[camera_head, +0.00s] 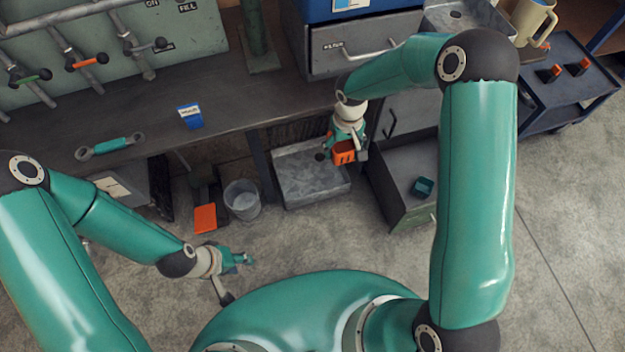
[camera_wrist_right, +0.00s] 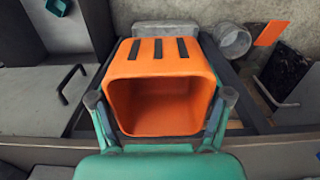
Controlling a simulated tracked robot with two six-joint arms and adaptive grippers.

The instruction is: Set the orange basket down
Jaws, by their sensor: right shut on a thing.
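The orange basket (camera_head: 344,152) hangs from my right gripper (camera_head: 346,140) in front of the workbench, in the head view. In the right wrist view the basket (camera_wrist_right: 160,55) fills the middle, with its open mouth and a slotted wall showing. The fingers of my right gripper (camera_wrist_right: 160,98) are on either side of it, shut on it. My left gripper (camera_head: 244,259) is low at the left over the floor, away from the basket. It is too small to tell whether its fingers are open.
A grey metal tray (camera_head: 312,190) lies below and left of the basket. An open drawer (camera_head: 405,165) with a teal cup (camera_head: 422,187) is to the right. A clear bucket (camera_head: 242,200) and an orange panel (camera_head: 205,218) stand left. The floor in front is mostly clear.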

